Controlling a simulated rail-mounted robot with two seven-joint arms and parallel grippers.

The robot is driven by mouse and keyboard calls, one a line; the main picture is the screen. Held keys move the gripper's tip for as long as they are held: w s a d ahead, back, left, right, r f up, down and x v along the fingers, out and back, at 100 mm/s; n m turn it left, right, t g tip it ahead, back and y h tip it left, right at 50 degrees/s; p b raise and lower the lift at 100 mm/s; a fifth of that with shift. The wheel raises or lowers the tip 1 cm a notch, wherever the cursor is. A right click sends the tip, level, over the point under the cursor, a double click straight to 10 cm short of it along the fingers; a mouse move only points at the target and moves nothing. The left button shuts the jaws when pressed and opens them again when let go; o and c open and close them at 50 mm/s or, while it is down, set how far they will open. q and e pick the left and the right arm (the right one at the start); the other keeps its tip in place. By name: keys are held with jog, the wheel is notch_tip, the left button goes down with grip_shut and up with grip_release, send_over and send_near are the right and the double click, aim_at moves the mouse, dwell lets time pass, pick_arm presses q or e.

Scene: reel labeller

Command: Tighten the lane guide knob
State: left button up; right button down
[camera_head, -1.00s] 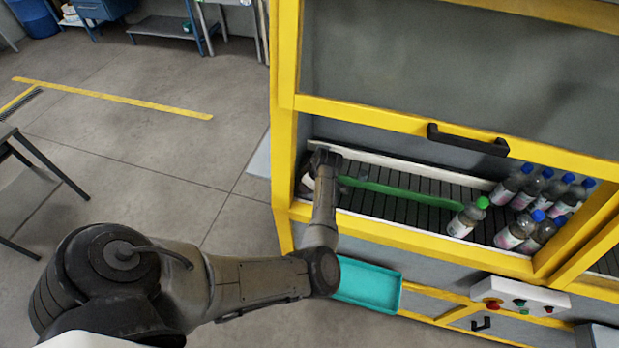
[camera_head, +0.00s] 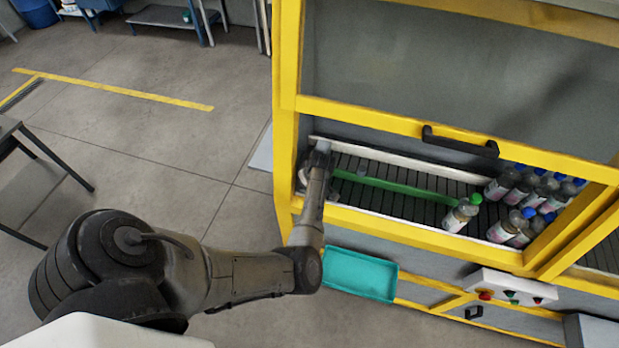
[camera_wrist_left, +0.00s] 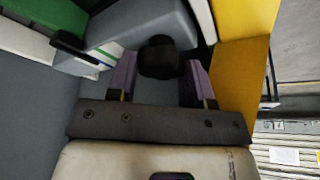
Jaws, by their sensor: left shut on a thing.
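In the left wrist view a dark round knob (camera_wrist_left: 160,58) sits between the two purple fingers of my left gripper (camera_wrist_left: 158,75), which is shut on it. The knob is beside a grey bracket (camera_wrist_left: 135,28). In the head view my left arm reaches into the left end of the yellow-framed machine; the gripper (camera_head: 312,165) is largely hidden by its own wrist, and the knob is hidden there. The green lane guide (camera_head: 395,187) runs along the dark roller conveyor (camera_head: 405,203) to the right of the gripper. My right gripper is not in view.
A green-capped bottle (camera_head: 461,214) stands at the right end of the guide, with several blue-capped bottles (camera_head: 528,190) farther right. Yellow frame bars (camera_head: 400,232) border the opening. A teal tray (camera_head: 360,275) and a button box (camera_head: 505,287) are below.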

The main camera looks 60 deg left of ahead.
pick_arm(q)
jog(key=o, duration=0.9)
